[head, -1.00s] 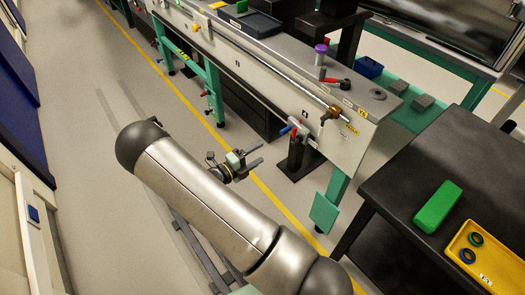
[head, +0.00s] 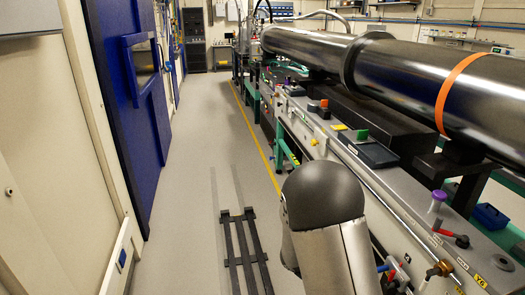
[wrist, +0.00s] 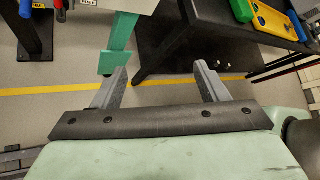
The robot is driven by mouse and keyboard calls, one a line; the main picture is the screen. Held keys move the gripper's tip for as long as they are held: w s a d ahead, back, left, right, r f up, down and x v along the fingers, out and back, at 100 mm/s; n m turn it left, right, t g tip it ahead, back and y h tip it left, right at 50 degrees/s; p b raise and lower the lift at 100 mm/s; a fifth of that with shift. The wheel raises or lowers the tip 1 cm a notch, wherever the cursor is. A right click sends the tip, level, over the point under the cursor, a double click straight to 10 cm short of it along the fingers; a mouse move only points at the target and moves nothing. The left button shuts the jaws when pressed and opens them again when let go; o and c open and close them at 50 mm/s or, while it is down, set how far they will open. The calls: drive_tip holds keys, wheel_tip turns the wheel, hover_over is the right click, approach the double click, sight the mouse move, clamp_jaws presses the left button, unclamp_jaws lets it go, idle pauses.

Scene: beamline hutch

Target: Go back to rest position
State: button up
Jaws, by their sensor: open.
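My gripper (wrist: 158,86) shows in the wrist view with its two grey fingers spread wide apart. It is open, with nothing between the fingers. It points over the grey floor, with a green bench leg (wrist: 118,42) and a yellow floor line (wrist: 160,83) beyond the fingertips. In the head view my arm rises at the lower middle, beside the bench, and my gripper is out of sight there.
A long bench (head: 400,222) under a large steel pipe (head: 420,80) runs along the right. Blue doors (head: 125,80) line the left wall. The floor aisle (head: 205,130) ahead is clear. In the wrist view a black table (wrist: 195,35) holds a yellow tray (wrist: 275,20).

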drive_tip(key=s+a+r+m+t+y+p, duration=0.1)
drive_tip(key=s+a+r+m+y, duration=0.4)
drive_tip(key=m, duration=0.5)
drive_tip(key=s+a+r+m+t+y+p, duration=0.2)
drive_tip(key=s+a+r+m+y, duration=0.4)
drive_tip(key=s+r+m, duration=0.3)
drive_tip(key=shift+r+m+t, duration=0.5)
drive_tip(key=shift+r+m, duration=0.15)
drive_tip(key=shift+m, duration=0.55)
